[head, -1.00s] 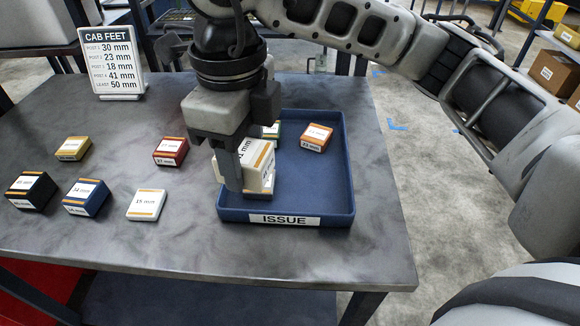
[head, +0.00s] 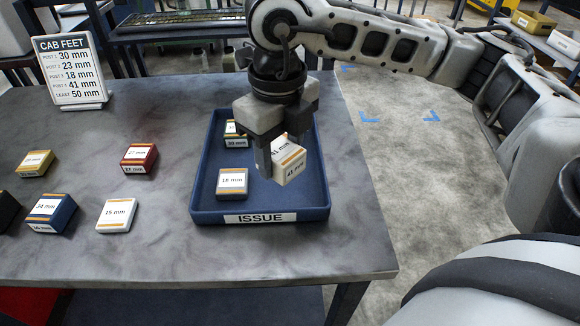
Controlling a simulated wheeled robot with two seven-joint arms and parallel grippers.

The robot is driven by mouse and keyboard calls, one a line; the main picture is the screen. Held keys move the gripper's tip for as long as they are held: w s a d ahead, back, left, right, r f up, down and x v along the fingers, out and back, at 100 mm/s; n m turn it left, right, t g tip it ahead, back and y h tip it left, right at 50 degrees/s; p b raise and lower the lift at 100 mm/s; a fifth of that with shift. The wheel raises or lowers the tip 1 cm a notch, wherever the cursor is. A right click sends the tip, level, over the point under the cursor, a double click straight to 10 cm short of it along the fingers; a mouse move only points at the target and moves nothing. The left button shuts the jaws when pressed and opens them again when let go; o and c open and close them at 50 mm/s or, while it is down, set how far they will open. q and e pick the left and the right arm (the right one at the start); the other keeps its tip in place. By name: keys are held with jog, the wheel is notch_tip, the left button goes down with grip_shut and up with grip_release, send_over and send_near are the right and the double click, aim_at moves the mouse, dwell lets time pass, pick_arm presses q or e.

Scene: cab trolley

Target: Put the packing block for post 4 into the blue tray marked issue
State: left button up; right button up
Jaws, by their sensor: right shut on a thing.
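The blue tray (head: 203,180) marked ISSUE stands at the right of the table. My right gripper (head: 272,168) points down over the tray's right half. It is shut on the cream block (head: 290,165) labelled 41 mm, with an orange stripe. The block appears held over the tray floor; its exact height is hard to tell. The sign (head: 70,72) lists post 4 as 41 mm. A grey block (head: 232,182) labelled 18 mm and a block (head: 236,141) labelled 30 mm lie in the tray. My left gripper is not in view.
On the table left of the tray lie a red block (head: 139,157), a white 15 mm block (head: 117,214), a blue 34 mm block (head: 50,212), a yellow block (head: 34,163) and a black block (head: 6,210).

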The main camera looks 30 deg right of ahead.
aim_at(291, 186)
jog(key=shift+w+d+f, duration=0.25)
jog(key=shift+d+f, duration=0.65)
jog(key=shift+f, duration=0.2)
jog(key=f, duration=0.3)
jog(key=shift+d+f, duration=0.1)
jog(key=shift+d, duration=0.2)
jog(key=shift+f, duration=0.25)
jog(key=shift+f, duration=0.2)
jog(key=o, duration=1)
jog(key=shift+o, duration=0.2)
jog(key=shift+r, duration=0.1)
notch_tip(291, 186, up, 12)
jog(key=shift+r, duration=0.15)
